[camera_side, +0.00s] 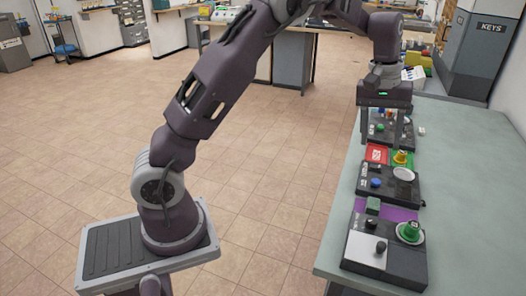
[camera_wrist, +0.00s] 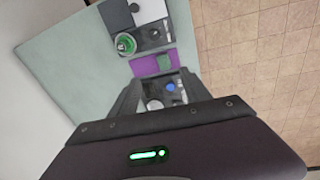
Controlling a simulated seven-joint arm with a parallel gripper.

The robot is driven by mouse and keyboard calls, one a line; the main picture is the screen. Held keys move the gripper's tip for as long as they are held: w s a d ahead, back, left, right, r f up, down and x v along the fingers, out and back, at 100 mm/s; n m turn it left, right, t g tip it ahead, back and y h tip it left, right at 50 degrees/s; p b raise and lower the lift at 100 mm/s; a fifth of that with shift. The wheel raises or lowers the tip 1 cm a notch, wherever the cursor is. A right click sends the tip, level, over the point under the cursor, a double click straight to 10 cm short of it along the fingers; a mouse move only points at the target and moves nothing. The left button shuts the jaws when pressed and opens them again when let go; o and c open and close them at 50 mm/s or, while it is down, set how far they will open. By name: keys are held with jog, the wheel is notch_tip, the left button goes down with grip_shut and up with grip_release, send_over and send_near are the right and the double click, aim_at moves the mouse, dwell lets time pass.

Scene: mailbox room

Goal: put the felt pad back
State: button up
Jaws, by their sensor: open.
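A small dark green square piece (camera_side: 373,205), which may be the felt pad, rests at the left end of a purple mat (camera_side: 399,214) between two dark trays. The green piece also shows in the wrist view (camera_wrist: 164,62), on the purple mat (camera_wrist: 144,67). My gripper (camera_side: 381,138) points down over the far part of the row, with its fingers apart and nothing seen between them. In the wrist view my gripper (camera_wrist: 160,80) frames the middle tray, with a blue knob (camera_wrist: 170,87). I cannot tell for sure which piece is the felt pad.
The middle tray (camera_side: 400,192) has a white round dish (camera_side: 403,174). Red (camera_side: 376,153) and green mats lie beyond it. The table (camera_side: 465,200) is clear at right.

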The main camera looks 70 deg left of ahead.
jog(key=s+d+r+m+t, duration=0.1)
jog(key=s+d+r+m, duration=0.15)
jog(key=s+r, duration=0.8)
jog(key=s+d+f+m+t, duration=0.1)
jog(key=s+m, duration=0.1)
jog(key=s, duration=0.9)
jog(key=s+d+f+m+t+y, duration=0.1)
jog(key=s+f+m+t, duration=0.1)
jog(key=s, duration=1)
jog(key=shift+f+m, duration=0.25)
jog(key=shift+m, duration=0.6)
jog(key=shift+d, duration=0.1)
